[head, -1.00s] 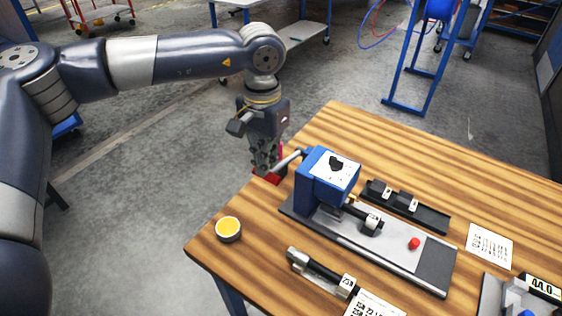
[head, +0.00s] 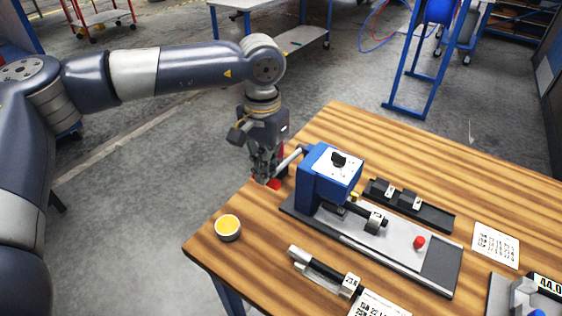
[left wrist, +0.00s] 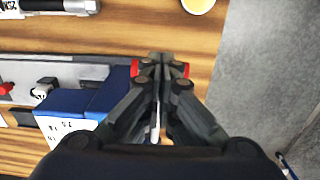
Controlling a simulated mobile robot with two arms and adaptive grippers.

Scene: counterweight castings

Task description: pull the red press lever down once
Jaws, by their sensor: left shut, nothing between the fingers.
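The blue press (head: 328,180) stands on a grey base plate (head: 400,252) on the wooden table. Its lever is a silver rod (head: 289,159) reaching left from the press, with a red grip (head: 274,184) at its end. My left gripper (head: 264,181) points down at the grip and partly hides it in the head view. In the left wrist view my left gripper (left wrist: 161,60) is shut and empty, its fingertips over the red grip (left wrist: 180,68), which shows on both sides of them. I cannot tell whether they touch. My right gripper is not in view.
A small round container with yellow contents (head: 228,228) stands near the table's left corner. A black and silver tool (head: 325,272) lies in front of the press. A black rack (head: 410,205) and a printed card (head: 495,243) lie behind and right of it.

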